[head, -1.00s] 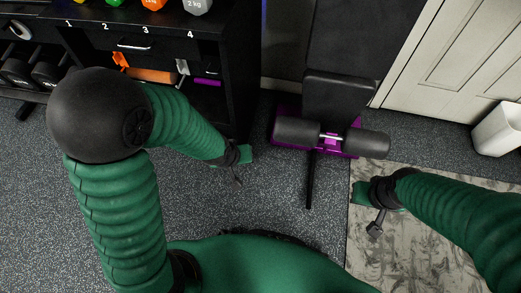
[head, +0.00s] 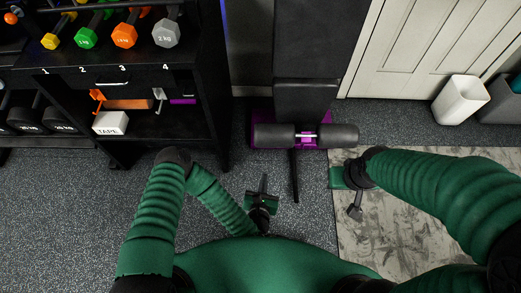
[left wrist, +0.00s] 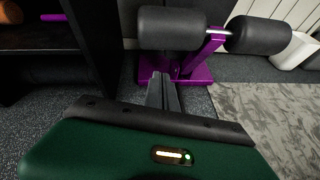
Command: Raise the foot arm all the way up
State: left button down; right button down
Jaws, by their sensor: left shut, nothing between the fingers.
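The bench's foot arm shows in the head view as a pair of black foam rollers (head: 338,135) on a short metal bar, over a purple base. A thin dark bar (head: 295,178) reaches from below the rollers toward me. My left gripper (head: 263,184) is shut and empty, left of this thin bar and apart from it, pointing toward the bench. In the left wrist view its fingers (left wrist: 163,85) point at the purple frame below the left roller (left wrist: 172,28); I cannot tell any contact. My right gripper (head: 355,211) hangs over the mat, right of the bench; its fingers are unclear.
A black shelf (head: 150,78) with dumbbells and small items stands at the left. A marbled mat (head: 400,225) lies at the right, near a white door (head: 415,50) and a white bin (head: 460,100). Speckled floor is clear around the bench's near end.

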pick_arm(q)
jog(key=w+a+f+n+b, duration=0.1)
jog(key=w+b, duration=0.1)
jog(key=w, duration=0.4)
jog(key=w+f+n+y+b, duration=0.1)
jog(key=w+b, duration=0.2)
jog(key=w, duration=0.2)
jog(key=shift+w+a+n, duration=0.35)
jog(key=shift+n, duration=0.05)
